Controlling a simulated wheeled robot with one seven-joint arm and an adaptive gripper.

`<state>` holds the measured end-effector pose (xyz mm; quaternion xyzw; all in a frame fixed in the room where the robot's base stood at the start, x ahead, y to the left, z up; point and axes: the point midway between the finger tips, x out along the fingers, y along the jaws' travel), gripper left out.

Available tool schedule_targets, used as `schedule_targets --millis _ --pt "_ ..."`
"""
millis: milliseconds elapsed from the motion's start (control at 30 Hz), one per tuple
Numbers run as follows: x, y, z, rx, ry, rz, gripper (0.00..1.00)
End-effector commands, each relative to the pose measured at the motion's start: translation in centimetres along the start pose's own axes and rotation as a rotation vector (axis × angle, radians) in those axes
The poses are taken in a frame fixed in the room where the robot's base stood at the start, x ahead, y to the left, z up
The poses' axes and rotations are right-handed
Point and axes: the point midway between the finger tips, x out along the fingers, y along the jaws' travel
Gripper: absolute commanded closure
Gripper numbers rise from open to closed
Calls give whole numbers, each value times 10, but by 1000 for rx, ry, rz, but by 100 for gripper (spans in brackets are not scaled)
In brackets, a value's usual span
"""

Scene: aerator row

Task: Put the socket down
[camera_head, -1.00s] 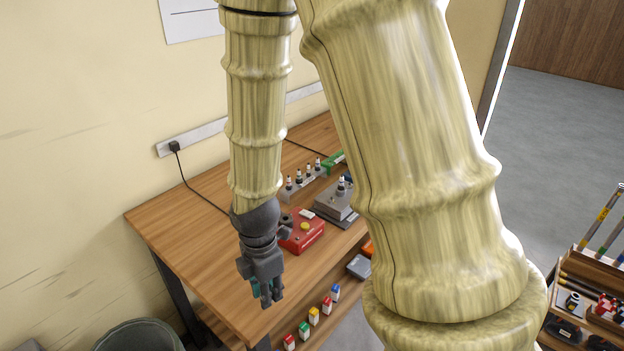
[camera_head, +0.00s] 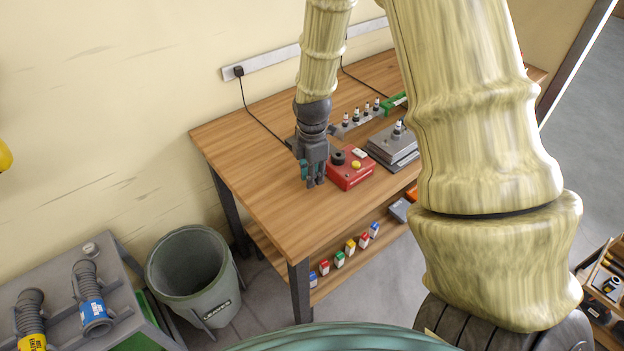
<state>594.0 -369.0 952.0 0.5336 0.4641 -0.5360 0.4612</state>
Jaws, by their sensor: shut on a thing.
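My gripper (camera_head: 314,178) points down over the wooden table (camera_head: 250,170), just left of a red box (camera_head: 351,175) with a dark round part and a yellow button on top. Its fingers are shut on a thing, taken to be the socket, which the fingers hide. I cannot tell whether the fingertips or the held thing touch the tabletop.
A grey stepped block (camera_head: 393,150) stands right of the red box, with a rack of small fittings (camera_head: 358,120) behind. Bare tabletop lies left and in front. Coloured blocks (camera_head: 350,246) line the lower shelf. A bin (camera_head: 190,270) stands left.

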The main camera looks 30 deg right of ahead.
Motion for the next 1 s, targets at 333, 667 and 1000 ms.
schedule_targets --millis 333,667,1000 --pt "20 2 1 0 -1 -2 100" --pt "35 2 1 0 0 1 100" --pt "38 2 1 -1 0 1 78"
